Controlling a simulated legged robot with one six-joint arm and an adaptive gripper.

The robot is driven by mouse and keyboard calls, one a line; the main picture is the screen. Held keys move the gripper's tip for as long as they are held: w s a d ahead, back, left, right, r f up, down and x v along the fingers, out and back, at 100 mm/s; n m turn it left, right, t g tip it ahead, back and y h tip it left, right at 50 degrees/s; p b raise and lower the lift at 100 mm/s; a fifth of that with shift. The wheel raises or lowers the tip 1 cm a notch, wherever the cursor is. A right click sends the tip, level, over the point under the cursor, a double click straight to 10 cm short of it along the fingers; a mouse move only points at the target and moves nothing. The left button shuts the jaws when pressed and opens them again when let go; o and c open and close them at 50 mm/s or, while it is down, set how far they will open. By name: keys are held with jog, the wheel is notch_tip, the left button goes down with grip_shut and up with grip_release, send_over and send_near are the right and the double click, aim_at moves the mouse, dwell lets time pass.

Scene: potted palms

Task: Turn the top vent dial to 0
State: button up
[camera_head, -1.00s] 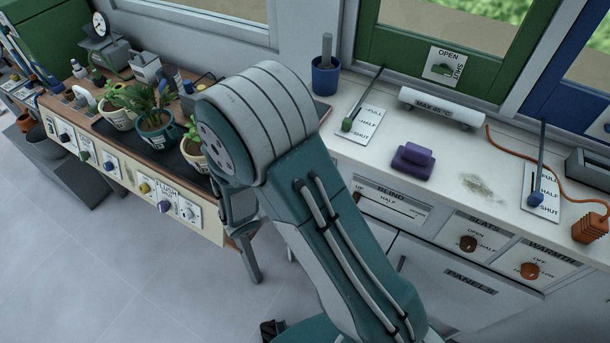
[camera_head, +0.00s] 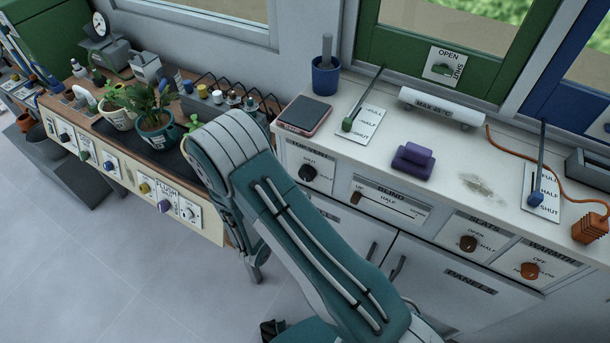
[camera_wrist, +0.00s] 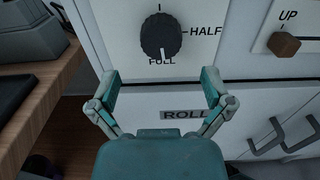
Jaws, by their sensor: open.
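The top vent dial is a round black knob on a white plate on the counter's front. It shows in the head view (camera_head: 308,172) and near the top of the wrist view (camera_wrist: 161,37). In the wrist view HALF is printed to its right and FULL below it; its white pointer line points down toward FULL. The top of its plate is cut off there. My gripper (camera_wrist: 160,80) is open and empty, its two teal fingers spread below the knob and not touching it. In the head view my arm hides the gripper.
The BLIND slider (camera_head: 355,197) sits right of the dial; the SLATS knob (camera_head: 468,243) and WARMTH knob (camera_head: 530,270) are farther right. A ROLL label (camera_wrist: 184,114) and drawer handles are below. A wooden bench (camera_head: 200,222) with potted plants stands at left.

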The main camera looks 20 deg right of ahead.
aim_at(304, 177)
jog(key=x, duration=0.6)
jog(key=c, duration=1.1)
